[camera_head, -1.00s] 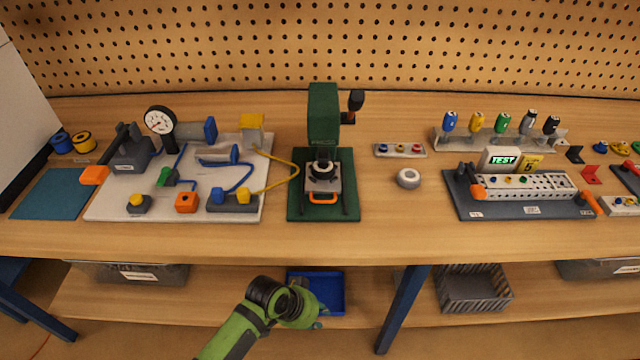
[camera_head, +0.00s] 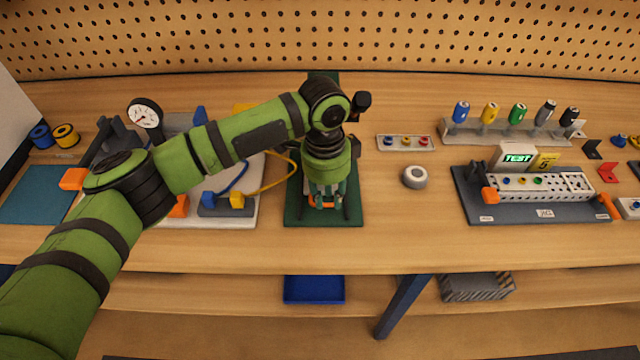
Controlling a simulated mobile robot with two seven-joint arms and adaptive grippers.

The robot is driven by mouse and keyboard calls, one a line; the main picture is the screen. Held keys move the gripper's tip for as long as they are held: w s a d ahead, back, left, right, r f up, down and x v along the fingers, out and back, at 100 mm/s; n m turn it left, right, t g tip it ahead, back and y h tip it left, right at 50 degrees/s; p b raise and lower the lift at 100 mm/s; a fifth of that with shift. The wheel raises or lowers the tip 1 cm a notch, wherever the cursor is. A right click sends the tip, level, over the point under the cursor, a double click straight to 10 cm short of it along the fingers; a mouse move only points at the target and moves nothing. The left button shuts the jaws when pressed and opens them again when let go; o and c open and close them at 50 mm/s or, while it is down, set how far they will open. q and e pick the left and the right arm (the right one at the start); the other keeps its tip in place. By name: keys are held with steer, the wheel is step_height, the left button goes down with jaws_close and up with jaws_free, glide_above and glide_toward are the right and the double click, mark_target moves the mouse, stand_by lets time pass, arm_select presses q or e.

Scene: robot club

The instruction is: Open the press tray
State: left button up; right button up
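The green press (camera_head: 294,207) stands on its dark green base in the middle of the bench. Its upper column is mostly hidden behind my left arm. The orange handle (camera_head: 327,205) of the press tray shows at the front of the press, between my fingers. My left gripper (camera_head: 327,198) points down over the front of the press. Its fingers look apart, one on each side of the handle; whether they touch it cannot be made out. The tray itself is hidden by the gripper. My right gripper is not in view.
A pneumatic board (camera_head: 245,212) lies left of the press, partly behind my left arm. A white-grey round knob (camera_head: 414,177) and a small button strip (camera_head: 405,143) lie to the right. A test fixture (camera_head: 540,210) stands further right. The bench front is clear.

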arm_select(q)
steer(key=shift+w+a+r+y, duration=0.15)
steer(key=shift+w+a+r, duration=0.3)
steer(key=shift+w, duration=0.2)
steer(key=shift+w+a+r+y, duration=0.15)
steer(key=shift+w+a+r, duration=0.2)
steer(key=shift+w, duration=0.25)
step_height(320, 180, down, 6)
steer(key=shift+s+r+p, duration=0.15)
steer(key=shift+r+p, duration=0.05)
steer(key=shift+p, duration=0.6)
steer(key=shift+f, duration=0.4)
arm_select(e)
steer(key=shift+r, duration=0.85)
arm_select(q)
jaws_close()
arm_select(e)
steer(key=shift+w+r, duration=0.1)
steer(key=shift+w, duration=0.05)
